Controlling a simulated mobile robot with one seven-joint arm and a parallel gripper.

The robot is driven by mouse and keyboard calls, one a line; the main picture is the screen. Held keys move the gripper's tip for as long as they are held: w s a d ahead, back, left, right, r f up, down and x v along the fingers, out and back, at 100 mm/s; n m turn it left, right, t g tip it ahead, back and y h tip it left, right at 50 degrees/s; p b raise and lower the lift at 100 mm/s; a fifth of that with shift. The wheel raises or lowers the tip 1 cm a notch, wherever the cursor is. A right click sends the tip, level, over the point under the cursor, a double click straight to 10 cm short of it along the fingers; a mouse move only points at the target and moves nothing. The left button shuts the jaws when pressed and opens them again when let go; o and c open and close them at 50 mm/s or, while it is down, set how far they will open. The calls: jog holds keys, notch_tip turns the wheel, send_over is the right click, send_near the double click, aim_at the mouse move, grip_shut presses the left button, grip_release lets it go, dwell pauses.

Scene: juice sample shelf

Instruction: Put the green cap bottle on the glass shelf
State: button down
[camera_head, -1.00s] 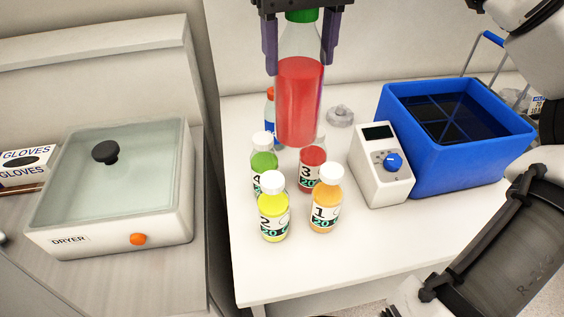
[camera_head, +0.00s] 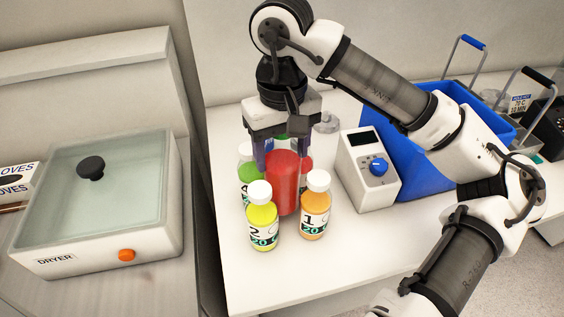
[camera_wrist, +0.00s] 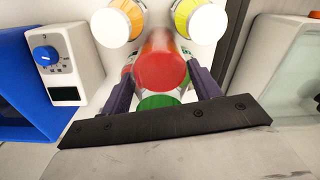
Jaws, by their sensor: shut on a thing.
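The green cap bottle (camera_head: 283,185), filled with red liquid, is held upright in my gripper (camera_head: 280,158). Its green cap partly shows between the fingers in the head view. It appears low among the small white-capped bottles, and I cannot tell whether its base touches the table. In the wrist view, the bottle's red body (camera_wrist: 162,72) and green cap (camera_wrist: 158,102) lie between the two fingers of my gripper (camera_wrist: 162,90). No glass shelf can be made out in these views.
The yellow bottle 2 (camera_head: 262,222) and orange bottle 1 (camera_head: 315,210) stand close in front; the green bottle (camera_head: 247,172) is at left. A white device with a blue knob (camera_head: 368,170) and a blue bath (camera_head: 413,98) are right. The glass-lidded dryer (camera_head: 150,245) is left, across a gap.

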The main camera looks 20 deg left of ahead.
notch_tip(320, 180, down, 4)
jog(key=shift+r+p, duration=0.2)
jog(key=shift+p, duration=0.15)
jog(key=shift+f, duration=0.1)
jog(key=shift+f+b, duration=0.2)
jog(key=shift+b, duration=0.15)
jog(key=shift+c, duration=1.8)
grip_release()
jog(key=shift+r, duration=0.1)
